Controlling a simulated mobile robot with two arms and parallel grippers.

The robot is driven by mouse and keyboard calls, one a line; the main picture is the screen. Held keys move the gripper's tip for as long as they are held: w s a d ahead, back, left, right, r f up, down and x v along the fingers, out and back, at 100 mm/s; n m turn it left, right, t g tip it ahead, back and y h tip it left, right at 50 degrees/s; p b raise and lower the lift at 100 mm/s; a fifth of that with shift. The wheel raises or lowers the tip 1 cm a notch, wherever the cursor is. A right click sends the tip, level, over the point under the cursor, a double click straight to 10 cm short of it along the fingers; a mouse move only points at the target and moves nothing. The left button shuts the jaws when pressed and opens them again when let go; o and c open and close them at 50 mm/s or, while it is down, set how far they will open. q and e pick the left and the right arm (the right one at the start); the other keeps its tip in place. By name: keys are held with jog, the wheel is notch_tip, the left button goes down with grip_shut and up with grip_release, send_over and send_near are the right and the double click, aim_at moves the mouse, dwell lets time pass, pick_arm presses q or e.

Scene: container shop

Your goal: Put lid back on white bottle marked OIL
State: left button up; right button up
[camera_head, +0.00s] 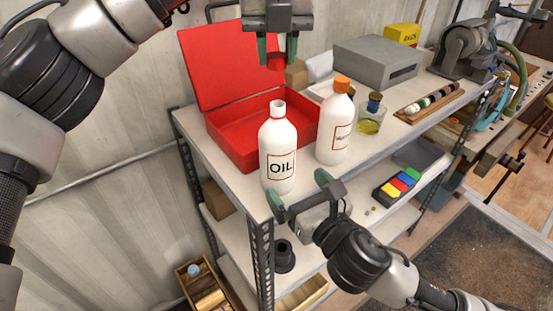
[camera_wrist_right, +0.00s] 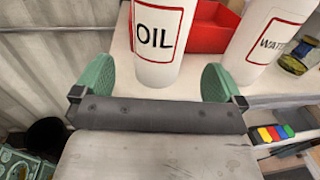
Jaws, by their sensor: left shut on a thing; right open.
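The white bottle marked OIL (camera_head: 277,138) stands upright and uncapped near the front left corner of the shelf top. It also shows in the right wrist view (camera_wrist_right: 159,62), where its top is cut off. My left gripper (camera_head: 277,50) is shut on a red lid (camera_head: 276,62), held in the air above the bottle's neck and apart from it. My right gripper (camera_head: 299,191) is open and empty in front of the bottle's lower part. In the right wrist view (camera_wrist_right: 156,82) its green fingers lie to either side of the bottle, not closed on it.
A second white bottle (camera_head: 334,125) with an orange cap stands close to the right. An open red box (camera_head: 235,138) is behind the OIL bottle. A glass jar (camera_head: 371,118) and a grey box (camera_head: 375,62) are farther right. The shelf's front edge lies by my right gripper.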

aim_at(286, 173)
pick_arm(q)
jog(key=shift+s+d+r, duration=0.15)
jog(key=shift+s+d, duration=0.05)
jog(key=shift+s, duration=0.15)
pick_arm(e)
jog(key=x, duration=0.6)
jog(key=shift+w+a+r, duration=0.1)
jog(key=shift+w+a, duration=0.05)
jog(key=shift+w, duration=0.05)
pick_arm(q)
jog(key=shift+w+a, duration=0.15)
jog(key=shift+w, duration=0.05)
pick_arm(e)
jog(key=shift+w+a, duration=0.3)
jog(key=shift+w, duration=0.3)
pick_arm(q)
jog(key=shift+s, duration=0.15)
pick_arm(e)
jog(key=shift+s, duration=0.1)
jog(key=shift+c, duration=1.9)
jog(key=c, duration=0.9)
pick_arm(q)
jog(key=shift+f, duration=2.5)
pick_arm(e)
jog(key=shift+c, duration=0.2)
